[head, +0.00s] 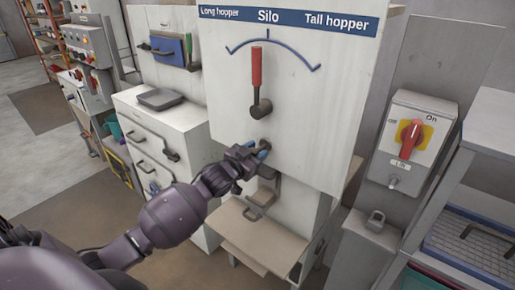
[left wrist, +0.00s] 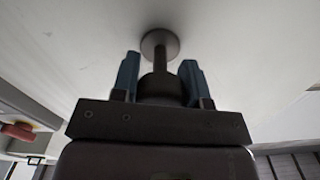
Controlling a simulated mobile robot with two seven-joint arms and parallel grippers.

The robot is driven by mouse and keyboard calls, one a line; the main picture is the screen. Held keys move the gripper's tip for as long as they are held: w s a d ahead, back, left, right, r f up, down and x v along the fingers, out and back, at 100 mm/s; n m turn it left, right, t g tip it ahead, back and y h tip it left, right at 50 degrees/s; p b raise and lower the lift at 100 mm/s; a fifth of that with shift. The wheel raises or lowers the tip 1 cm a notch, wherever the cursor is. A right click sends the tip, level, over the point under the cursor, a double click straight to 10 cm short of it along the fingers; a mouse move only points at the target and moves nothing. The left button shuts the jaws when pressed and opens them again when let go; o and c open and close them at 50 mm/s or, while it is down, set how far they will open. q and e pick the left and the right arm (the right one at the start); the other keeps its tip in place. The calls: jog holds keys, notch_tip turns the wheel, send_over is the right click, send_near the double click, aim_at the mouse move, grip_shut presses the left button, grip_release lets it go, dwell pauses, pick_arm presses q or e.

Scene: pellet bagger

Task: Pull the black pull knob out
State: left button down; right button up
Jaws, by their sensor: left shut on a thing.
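The black pull knob (left wrist: 162,88) sits on the white panel of the bagger. In the left wrist view its stem runs from a round grey plate on the panel to the knob head. My left gripper (left wrist: 161,80) is shut on the knob head, with one blue-tipped finger on each side. In the head view my left gripper (head: 259,151) reaches the panel from the left, below the red-handled lever, and mostly hides the knob. My right gripper is in neither view.
The red-handled lever (head: 257,80) points up at "Silo". Below my left gripper are a grey bracket and a beige shelf (head: 250,238). A switch box (head: 410,140) with a red handle is at right. White drawers (head: 155,135) stand at left.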

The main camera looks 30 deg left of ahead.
pick_arm(q)
jog(key=c, duration=0.6)
grip_release()
jog(key=shift+s, duration=0.1)
jog(key=s, duration=0.7)
jog(key=s+a, duration=0.1)
jog(key=s, duration=0.2)
jog(key=shift+s+b, duration=0.35)
jog(key=shift+s, duration=0.05)
